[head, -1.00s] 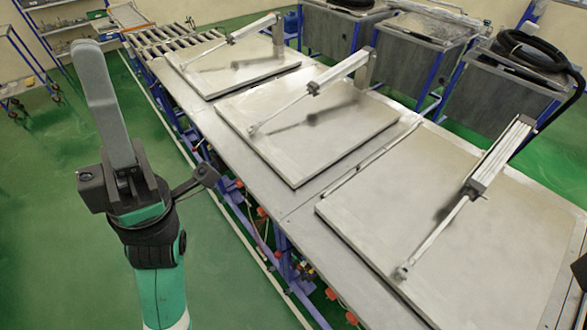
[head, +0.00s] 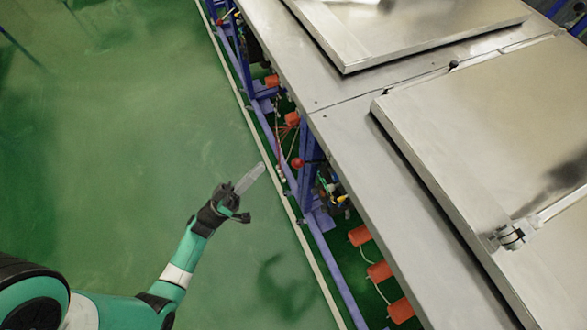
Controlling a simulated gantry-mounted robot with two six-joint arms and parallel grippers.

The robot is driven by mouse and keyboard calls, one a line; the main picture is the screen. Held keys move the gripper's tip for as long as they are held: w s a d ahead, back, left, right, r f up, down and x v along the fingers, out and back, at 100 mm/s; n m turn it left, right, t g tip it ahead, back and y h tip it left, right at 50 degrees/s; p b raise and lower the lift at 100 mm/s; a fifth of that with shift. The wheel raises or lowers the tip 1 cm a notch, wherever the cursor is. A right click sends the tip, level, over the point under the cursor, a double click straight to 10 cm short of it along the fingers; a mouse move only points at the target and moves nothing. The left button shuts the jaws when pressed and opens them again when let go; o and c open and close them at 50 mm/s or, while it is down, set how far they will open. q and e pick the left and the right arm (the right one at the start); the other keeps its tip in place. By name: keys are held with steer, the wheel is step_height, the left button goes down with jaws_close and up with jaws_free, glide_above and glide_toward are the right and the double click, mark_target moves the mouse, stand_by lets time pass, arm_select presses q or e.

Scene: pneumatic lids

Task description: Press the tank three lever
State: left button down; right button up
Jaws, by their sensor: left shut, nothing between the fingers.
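A small red ball knob (head: 297,163) shows under the table's front edge, near the middle of the head view. I cannot tell whether it belongs to the tank three lever. A yellow-tipped part (head: 341,199) shows lower right of it, partly in the table's shadow. My left gripper (head: 257,171) is shut and empty. Its pale fingers point up and right toward the red knob, with a gap in the picture between them. My right gripper is out of view.
The steel table edge (head: 370,190) overhangs the blue frame (head: 306,185). Lids lie on top, one at right (head: 440,180) with a rod attached. Several orange cylinders (head: 362,235) hang below the edge. Green floor (head: 130,120) at left is open.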

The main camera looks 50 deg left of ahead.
mark_target(312, 162)
arm_select(q)
steer(key=f, duration=0.2)
steer(key=s+a+f+y+b, duration=0.1)
steer(key=shift+n, duration=0.4)
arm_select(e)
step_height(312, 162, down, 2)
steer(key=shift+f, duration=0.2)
arm_select(q)
steer(key=shift+w, duration=0.1)
steer(key=w+d+r+b, duration=0.2)
steer(key=w+d+b, duration=0.1)
steer(key=w, duration=0.5)
steer(key=shift+w+b, duration=0.3)
steer(key=shift+b, duration=0.05)
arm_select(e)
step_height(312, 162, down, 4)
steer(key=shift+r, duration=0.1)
arm_select(q)
steer(key=shift+r, duration=0.1)
